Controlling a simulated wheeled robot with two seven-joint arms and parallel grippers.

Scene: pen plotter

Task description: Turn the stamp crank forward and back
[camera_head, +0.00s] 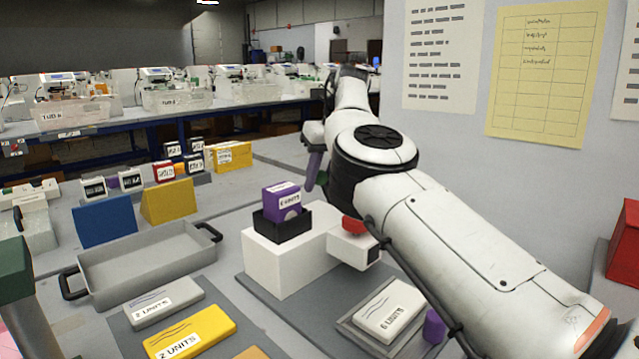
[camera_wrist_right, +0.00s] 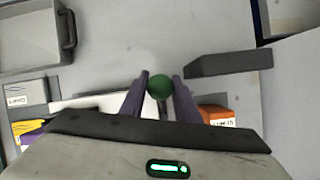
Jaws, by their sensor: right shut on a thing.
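My right gripper (camera_head: 315,172) hangs behind the white block, its purple fingers partly hidden by my own wrist. In the right wrist view, the two fingers (camera_wrist_right: 159,92) are shut on a round green knob (camera_wrist_right: 159,87), which sits between their tips. I take the knob to be the crank's handle; the crank arm itself cannot be made out. The white block (camera_head: 280,258) carries a black holder with a purple box (camera_head: 282,202) in it. A red part (camera_head: 353,225) shows beside it, partly covered by my right arm. My left gripper is not in view.
A grey tray (camera_head: 150,262) with black handles stands at left. Grey and yellow packs (camera_head: 190,333) lie in front. A white pack (camera_head: 388,310) lies on a pad at right, near my arm. A wall with papers (camera_head: 545,70) stands behind on the right.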

